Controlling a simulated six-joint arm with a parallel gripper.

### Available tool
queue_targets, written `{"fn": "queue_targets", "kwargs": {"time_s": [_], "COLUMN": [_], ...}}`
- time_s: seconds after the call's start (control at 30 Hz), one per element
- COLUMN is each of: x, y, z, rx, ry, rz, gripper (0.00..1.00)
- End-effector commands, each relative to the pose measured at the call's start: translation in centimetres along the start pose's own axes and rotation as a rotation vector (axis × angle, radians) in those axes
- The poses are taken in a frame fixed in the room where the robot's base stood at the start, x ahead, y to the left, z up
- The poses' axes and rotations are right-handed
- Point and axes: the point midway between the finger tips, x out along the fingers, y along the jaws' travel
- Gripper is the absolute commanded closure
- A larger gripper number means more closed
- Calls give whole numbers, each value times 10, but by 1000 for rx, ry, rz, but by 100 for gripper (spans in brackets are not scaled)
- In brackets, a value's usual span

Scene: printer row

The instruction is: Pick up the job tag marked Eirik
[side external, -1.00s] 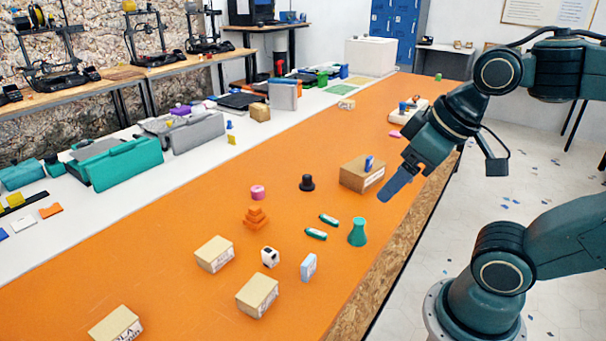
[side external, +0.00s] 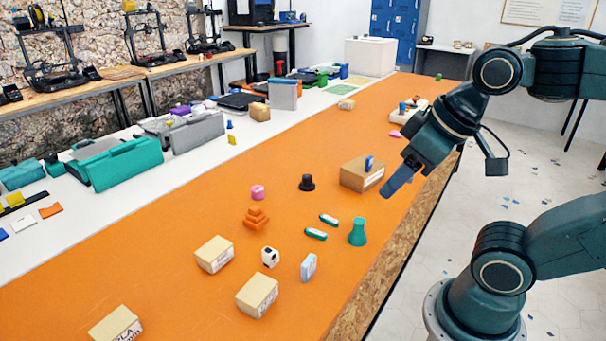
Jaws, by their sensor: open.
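Two small green pieces with white label faces, which look like tags, lie on the orange table: one farther back (side external: 329,220) and one nearer (side external: 315,234). Their lettering is too small to read, so I cannot tell which, if either, is marked Eirik. My gripper (side external: 391,188) is open and points down and left, near the right edge of the table. It is to the right of the open-topped cardboard box and up and right of the green pieces, apart from them. I see no object held in it. Its fingers overlap from this side.
A cardboard box (side external: 362,175) with a blue item stands near my gripper. A teal cone-shaped piece (side external: 357,232) stands right of the green pieces. The table's left middle is clear.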

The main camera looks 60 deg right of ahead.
Motion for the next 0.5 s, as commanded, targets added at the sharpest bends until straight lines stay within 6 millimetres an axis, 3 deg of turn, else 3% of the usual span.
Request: {"fn": "queue_targets", "kwargs": {"time_s": [0.5], "x": [3], "y": [0], "z": [-4], "rx": [34], "ry": [-17], "rz": [-2], "gripper": [58]}}
